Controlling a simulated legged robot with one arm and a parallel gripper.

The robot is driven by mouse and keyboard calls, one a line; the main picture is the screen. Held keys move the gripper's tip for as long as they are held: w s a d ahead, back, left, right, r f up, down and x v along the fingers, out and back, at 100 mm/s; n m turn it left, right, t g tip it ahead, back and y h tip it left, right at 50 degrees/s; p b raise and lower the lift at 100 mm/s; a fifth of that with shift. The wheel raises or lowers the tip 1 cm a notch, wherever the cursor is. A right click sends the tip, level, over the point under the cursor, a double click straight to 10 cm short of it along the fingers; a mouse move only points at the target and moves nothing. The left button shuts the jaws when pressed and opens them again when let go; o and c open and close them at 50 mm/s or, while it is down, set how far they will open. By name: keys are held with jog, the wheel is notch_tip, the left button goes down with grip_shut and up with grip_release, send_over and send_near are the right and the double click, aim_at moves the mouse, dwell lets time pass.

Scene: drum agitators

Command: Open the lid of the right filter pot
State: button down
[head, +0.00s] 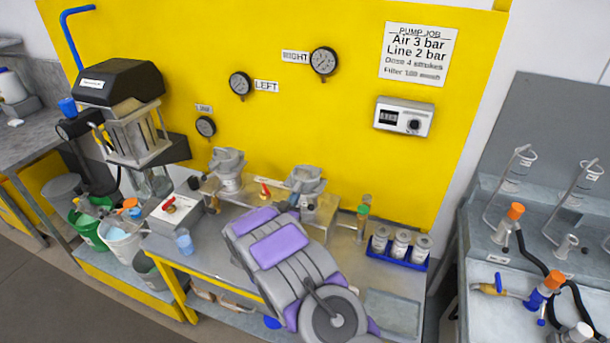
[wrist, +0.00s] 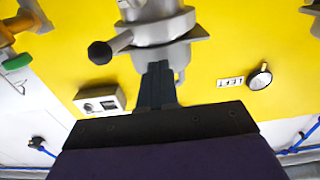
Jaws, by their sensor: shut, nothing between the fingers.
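The right filter pot (head: 306,184) is a grey metal pot on the bench at the foot of the yellow panel. The wrist view is turned upside down and shows this pot (wrist: 160,28) close up, with a handle ending in a black knob (wrist: 100,52) sticking out to the left. My gripper (wrist: 157,72) is shut and empty, its dark fingers pointing at the pot and overlapping its lid end in the picture. I cannot tell whether they touch. The lid looks closed.
The left filter pot (head: 228,168) stands to the left. A red valve handle (head: 265,191) sits between the pots, and a green-handled valve (head: 362,211) stands to the right. A blue tray of white jars (head: 400,248) is further right. Gauges and a control box (head: 403,117) are on the panel.

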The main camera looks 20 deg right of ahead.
aim_at(295, 190)
jog(key=shift+w+d+r+p, duration=0.15)
jog(key=shift+r+p, duration=0.25)
jog(key=shift+r, duration=0.7)
jog(key=shift+w+d+r+p, duration=0.1)
jog(key=shift+r+p, duration=0.3)
jog(key=shift+r, duration=0.65)
jog(key=shift+w+d+r+p, duration=0.15)
jog(key=shift+r+p, duration=0.1)
jog(key=shift+r, duration=0.25)
jog(key=shift+w+d+r+p, duration=0.1)
jog(key=shift+w+r+p, duration=0.15)
jog(key=shift+r, duration=0.3)
jog(key=shift+w+d+r+p, duration=0.1)
jog(key=shift+r+p, duration=0.2)
jog(key=shift+r, duration=0.2)
jog(key=shift+w+d+r, duration=0.1)
jog(key=shift+r, duration=0.15)
